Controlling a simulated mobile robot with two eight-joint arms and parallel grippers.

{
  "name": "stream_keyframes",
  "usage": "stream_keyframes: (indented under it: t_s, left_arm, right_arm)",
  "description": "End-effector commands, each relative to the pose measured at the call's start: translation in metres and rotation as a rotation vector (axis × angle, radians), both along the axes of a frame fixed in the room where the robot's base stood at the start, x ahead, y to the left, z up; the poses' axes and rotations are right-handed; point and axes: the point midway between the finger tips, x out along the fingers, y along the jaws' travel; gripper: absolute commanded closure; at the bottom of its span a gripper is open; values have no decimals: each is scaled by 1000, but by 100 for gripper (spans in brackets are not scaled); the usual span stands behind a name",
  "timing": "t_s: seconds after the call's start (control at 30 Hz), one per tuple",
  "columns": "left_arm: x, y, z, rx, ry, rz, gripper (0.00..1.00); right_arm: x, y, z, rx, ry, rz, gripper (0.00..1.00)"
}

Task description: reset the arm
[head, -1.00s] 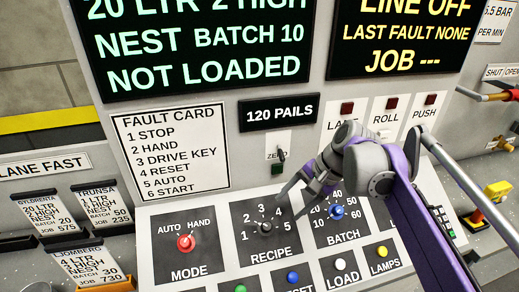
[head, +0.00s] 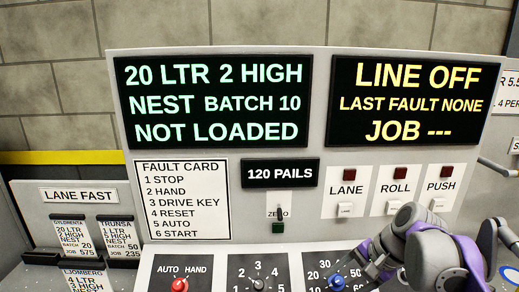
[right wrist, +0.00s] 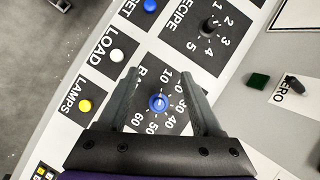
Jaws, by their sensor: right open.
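My right gripper (head: 358,262) is open and empty over the control panel, beside the blue BATCH knob (head: 337,283). In the right wrist view its two fingers (right wrist: 160,84) are spread, with the blue BATCH knob (right wrist: 158,103) seen between them. I cannot tell whether they touch it. The black RECIPE knob (head: 258,284) is to the left, clear of the fingers; it also shows in the right wrist view (right wrist: 207,26). The red MODE knob (head: 180,285) is further left. My left gripper is not in view.
The left display (head: 219,102) reads 20 LTR 2 HIGH, NEST BATCH 10, NOT LOADED. The right display (head: 416,103) reads LINE OFF, JOB ---. A fault card (head: 181,200), a ZERO switch (head: 279,213) and LANE, ROLL and PUSH switches stand between displays and knobs. Job cards (head: 75,235) sit at left.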

Motion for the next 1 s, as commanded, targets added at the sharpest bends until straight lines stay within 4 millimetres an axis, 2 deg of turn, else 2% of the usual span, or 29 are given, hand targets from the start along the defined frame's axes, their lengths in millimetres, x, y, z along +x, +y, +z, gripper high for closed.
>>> stream_keyframes:
  t_s: [0.03,0.27,0.37,0.5,0.63,0.8,1.0]
  left_arm:
    - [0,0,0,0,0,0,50]
    - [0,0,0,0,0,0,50]
    - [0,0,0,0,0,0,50]
    - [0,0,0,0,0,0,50]
    - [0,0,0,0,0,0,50]
    - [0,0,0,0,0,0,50]
    - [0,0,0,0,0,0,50]
  right_arm:
    - [0,0,0,0,0,0,33]
    - [-54,12,-49,-204,-122,187,33]
    - [-81,14,-75,-306,-185,290,33]
    - [-125,15,-120,-477,-288,470,33]
    - [-159,12,-158,-620,-372,625,33]
    - [-180,9,-183,-720,-430,734,33]
    - [-182,8,-186,-737,-440,753,33]
